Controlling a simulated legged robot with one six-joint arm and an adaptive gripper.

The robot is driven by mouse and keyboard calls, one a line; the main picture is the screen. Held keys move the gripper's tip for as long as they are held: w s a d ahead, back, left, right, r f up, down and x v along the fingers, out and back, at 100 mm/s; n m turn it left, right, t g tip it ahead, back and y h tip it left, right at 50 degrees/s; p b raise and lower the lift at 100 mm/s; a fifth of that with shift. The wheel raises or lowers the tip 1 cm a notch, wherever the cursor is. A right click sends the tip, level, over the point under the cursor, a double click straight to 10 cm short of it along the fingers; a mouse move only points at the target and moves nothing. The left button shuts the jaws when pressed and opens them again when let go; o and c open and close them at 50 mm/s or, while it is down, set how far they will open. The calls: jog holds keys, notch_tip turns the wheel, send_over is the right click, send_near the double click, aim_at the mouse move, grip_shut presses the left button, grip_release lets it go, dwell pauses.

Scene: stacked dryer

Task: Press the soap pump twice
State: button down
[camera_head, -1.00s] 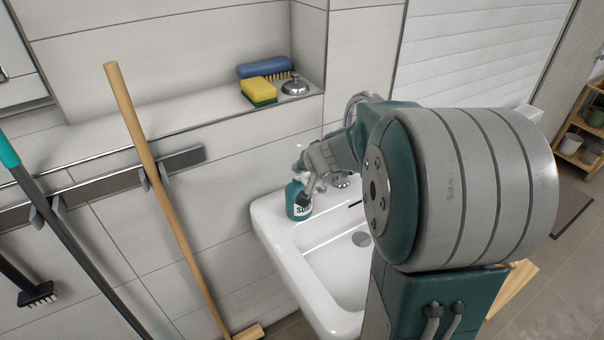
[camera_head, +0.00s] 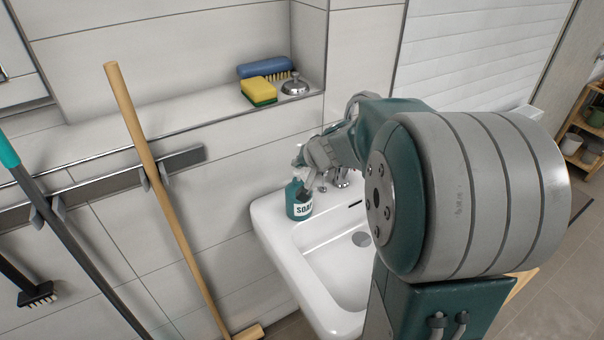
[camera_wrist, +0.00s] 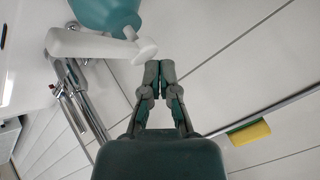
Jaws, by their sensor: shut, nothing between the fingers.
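The teal soap bottle (camera_head: 299,203) with a white label stands upright on the left back corner of the white sink (camera_head: 262,213). In the wrist view the bottle (camera_wrist: 105,12) is at the top, with its white pump (camera_wrist: 95,45) across the upper left. My gripper (camera_wrist: 159,66) is shut and empty, its fingertips together right beside the round white end of the pump. In the head view my gripper (camera_head: 304,173) is at the pump's height, partly covering the pump. I cannot tell whether the fingertips touch it.
The metal faucet (camera_head: 341,178) stands right of the bottle. A shelf above holds a yellow-green sponge (camera_head: 258,92), a blue brush (camera_head: 264,67) and a metal stopper (camera_head: 295,84).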

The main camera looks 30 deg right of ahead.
aim_at(299, 171)
jog(key=shift+r, duration=3)
